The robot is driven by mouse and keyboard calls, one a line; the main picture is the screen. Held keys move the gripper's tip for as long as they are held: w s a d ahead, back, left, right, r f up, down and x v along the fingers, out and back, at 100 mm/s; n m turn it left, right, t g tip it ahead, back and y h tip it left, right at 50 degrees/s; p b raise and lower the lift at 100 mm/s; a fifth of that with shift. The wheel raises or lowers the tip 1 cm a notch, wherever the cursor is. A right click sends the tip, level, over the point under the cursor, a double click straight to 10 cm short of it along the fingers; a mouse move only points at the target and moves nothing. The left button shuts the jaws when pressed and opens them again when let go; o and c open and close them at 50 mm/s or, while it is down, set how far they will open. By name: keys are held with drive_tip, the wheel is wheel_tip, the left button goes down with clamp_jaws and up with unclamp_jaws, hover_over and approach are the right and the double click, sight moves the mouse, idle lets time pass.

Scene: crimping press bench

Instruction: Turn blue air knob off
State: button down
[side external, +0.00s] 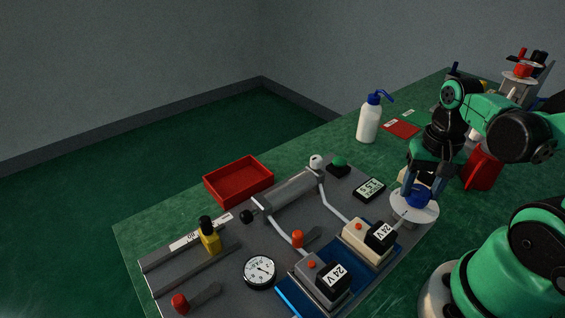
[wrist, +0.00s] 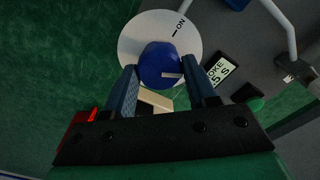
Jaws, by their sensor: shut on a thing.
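The blue air knob (side external: 417,198) sits on a round white dial plate (side external: 427,214) at the right of the bench. In the wrist view the knob (wrist: 158,58) has a pale pointer line toward its right side, and the dial plate (wrist: 135,40) carries an ON mark at its upper right. The pointer line is not lined up with the ON mark. No OFF mark is legible. My gripper (side external: 417,187) reaches down from above, and its two blue-grey fingers are shut on the knob from both sides; the wrist view shows the gripper (wrist: 161,73) too.
A small counter display (side external: 369,189) and green button (side external: 338,165) stand left of the knob. Two 24 V blocks (side external: 333,278) (side external: 381,235) are in front. A white bottle (side external: 369,119) and red tray (side external: 239,181) stand farther back. A red box (side external: 483,170) is right of my gripper.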

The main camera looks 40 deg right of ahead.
sight(421, 190)
drive_tip(key=m, duration=0.5)
idle(0.6)
drive_tip(key=shift+c, duration=1.4)
unclamp_jaws()
drive_tip(key=shift+r, duration=2.8)
